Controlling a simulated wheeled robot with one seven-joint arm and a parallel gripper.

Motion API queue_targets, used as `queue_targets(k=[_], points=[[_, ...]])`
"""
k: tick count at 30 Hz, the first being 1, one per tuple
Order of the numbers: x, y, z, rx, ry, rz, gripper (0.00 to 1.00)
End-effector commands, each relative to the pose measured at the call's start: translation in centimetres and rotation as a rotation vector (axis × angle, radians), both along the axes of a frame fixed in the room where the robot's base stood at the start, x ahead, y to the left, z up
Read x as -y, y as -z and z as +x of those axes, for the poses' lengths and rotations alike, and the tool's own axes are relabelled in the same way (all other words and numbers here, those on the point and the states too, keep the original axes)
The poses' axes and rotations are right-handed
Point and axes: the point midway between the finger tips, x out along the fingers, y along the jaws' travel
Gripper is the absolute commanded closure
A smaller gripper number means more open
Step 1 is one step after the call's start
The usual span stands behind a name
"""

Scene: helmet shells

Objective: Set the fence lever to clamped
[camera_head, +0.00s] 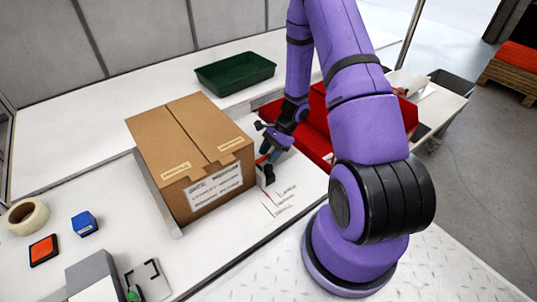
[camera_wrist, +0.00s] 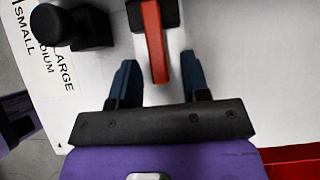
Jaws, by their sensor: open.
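The fence lever (camera_wrist: 154,42) is a red bar on a black mount (camera_wrist: 143,14), near the top middle of the wrist view. In the head view, a small red part of the lever (camera_head: 262,158) shows beside the carton, mostly hidden by my gripper. My gripper (camera_wrist: 160,72) is open, with its blue fingers apart. The lever's free end lies between the fingers in the wrist view; I see no contact, and cannot tell the depth. In the head view, my gripper (camera_head: 268,150) hangs low at the carton's right side.
A black knob (camera_wrist: 85,27) stands left of the lever, near a printed size scale (camera_wrist: 50,65). A taped carton (camera_head: 190,150) stands left of my gripper. A red bin (camera_head: 305,130) is close behind my arm. A green tray (camera_head: 235,72) lies farther back.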

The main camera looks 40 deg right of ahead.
Motion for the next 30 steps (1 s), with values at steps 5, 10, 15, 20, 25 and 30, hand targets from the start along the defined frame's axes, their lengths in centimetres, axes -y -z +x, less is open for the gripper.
queue_targets(k=[5,10,15,20,25,30], points=[[1.6,-2.1,0.1,0.004,0.000,-0.003,0.57],[3.6,-4.7,0.1,0.004,0.000,-0.002,0.57],[5.2,-6.8,0.1,0.003,0.000,-0.001,0.57],[6.1,-8.0,0.0,0.001,0.000,0.000,0.57],[6.3,-8.3,0.0,0.001,-0.001,0.000,0.57],[6.3,-8.3,0.0,0.000,0.000,0.000,0.57]])
